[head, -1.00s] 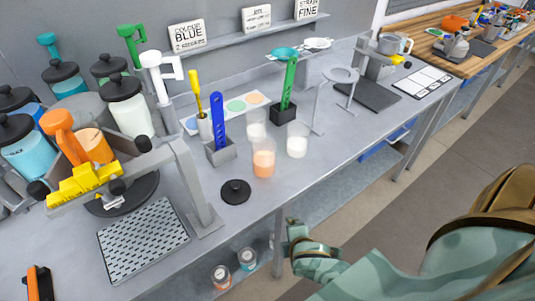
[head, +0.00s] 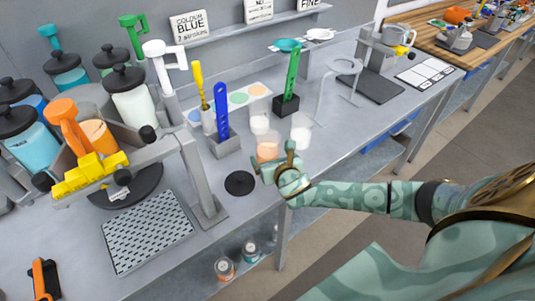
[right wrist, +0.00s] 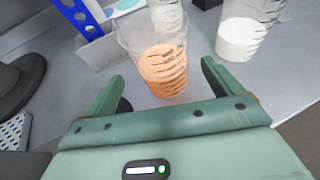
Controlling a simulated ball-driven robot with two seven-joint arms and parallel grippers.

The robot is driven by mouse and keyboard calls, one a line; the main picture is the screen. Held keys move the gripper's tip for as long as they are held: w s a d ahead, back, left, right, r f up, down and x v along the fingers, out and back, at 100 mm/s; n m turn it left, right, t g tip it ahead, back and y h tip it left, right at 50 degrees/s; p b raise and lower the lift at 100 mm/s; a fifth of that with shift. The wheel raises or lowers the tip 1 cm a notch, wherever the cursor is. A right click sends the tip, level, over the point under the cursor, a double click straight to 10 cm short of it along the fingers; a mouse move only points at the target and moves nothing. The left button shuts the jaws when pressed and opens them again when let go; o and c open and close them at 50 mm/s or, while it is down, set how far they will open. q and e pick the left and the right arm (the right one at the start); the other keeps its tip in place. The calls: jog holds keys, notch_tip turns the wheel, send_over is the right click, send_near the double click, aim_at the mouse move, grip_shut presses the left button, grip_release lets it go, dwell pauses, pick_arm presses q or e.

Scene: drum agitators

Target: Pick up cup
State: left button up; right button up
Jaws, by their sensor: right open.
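A clear cup with orange contents (head: 267,149) stands upright near the front edge of the grey bench. Two clear cups with white contents stand close by, one behind it (head: 259,124) and one to its right (head: 300,136). My right gripper (head: 276,162) is at the bench's front edge, just in front of the orange cup and partly covering it. In the right wrist view the open fingers (right wrist: 158,92) point at the orange cup (right wrist: 163,70), which stands just beyond and between them, not gripped. My left gripper is not in view.
A black disc (head: 239,183) lies left of the cups. A holder with a blue scoop (head: 222,130) and a black block with a green tool (head: 288,95) stand behind. A press with an orange handle and perforated plate (head: 147,230) is at left.

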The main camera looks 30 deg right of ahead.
jog(key=b+x, duration=0.1)
jog(key=x, duration=0.5)
jog(key=shift+s+d+b, duration=0.1)
jog(key=shift+d+b, duration=0.1)
jog(key=shift+b, duration=0.2)
jog(key=shift+s+r, duration=0.1)
jog(key=c, duration=1.2)
